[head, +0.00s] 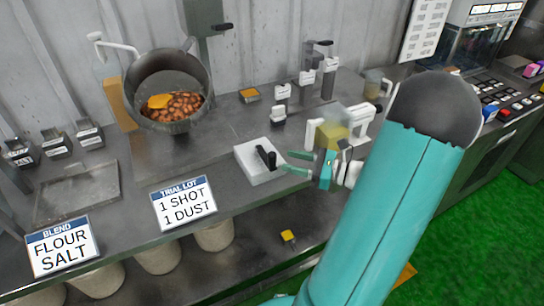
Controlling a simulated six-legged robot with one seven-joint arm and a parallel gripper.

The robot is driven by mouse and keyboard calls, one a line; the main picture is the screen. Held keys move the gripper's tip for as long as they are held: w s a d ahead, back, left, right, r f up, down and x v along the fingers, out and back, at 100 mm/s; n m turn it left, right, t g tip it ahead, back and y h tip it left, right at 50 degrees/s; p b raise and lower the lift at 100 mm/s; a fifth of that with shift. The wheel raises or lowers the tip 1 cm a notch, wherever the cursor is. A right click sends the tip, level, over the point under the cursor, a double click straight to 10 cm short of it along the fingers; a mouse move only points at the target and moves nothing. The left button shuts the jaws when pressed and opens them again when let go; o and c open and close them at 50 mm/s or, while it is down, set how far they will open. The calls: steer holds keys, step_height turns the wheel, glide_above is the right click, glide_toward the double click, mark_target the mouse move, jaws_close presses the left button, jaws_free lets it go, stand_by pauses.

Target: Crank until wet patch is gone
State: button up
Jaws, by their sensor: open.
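A grey drum (168,80) stands tilted at the back left of the bench, its mouth facing me. Brown nut-like pieces (180,108) and an orange-yellow patch (159,101) lie inside it. A white crank-like arm (112,45) shows at the drum's left side. My gripper (283,162) is open at the middle of the bench, its teal fingers pointing left. It is beside a white block with a black upright handle (266,157), close to the handle; I cannot tell whether they touch.
Signs reading "TRIAL LOT 1 SHOT 1 DUST" (183,201) and "BLEND FLOUR SALT" (62,246) stand at the front edge. Small dispensers (54,143) stand at the left. White dispensers (308,80) stand behind. A button panel (500,100) is at the right.

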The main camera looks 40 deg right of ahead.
mark_target(272, 157)
steer(key=x, duration=0.6)
steer(key=shift+w+a, duration=0.15)
steer(key=shift+w, duration=0.15)
jaws_close()
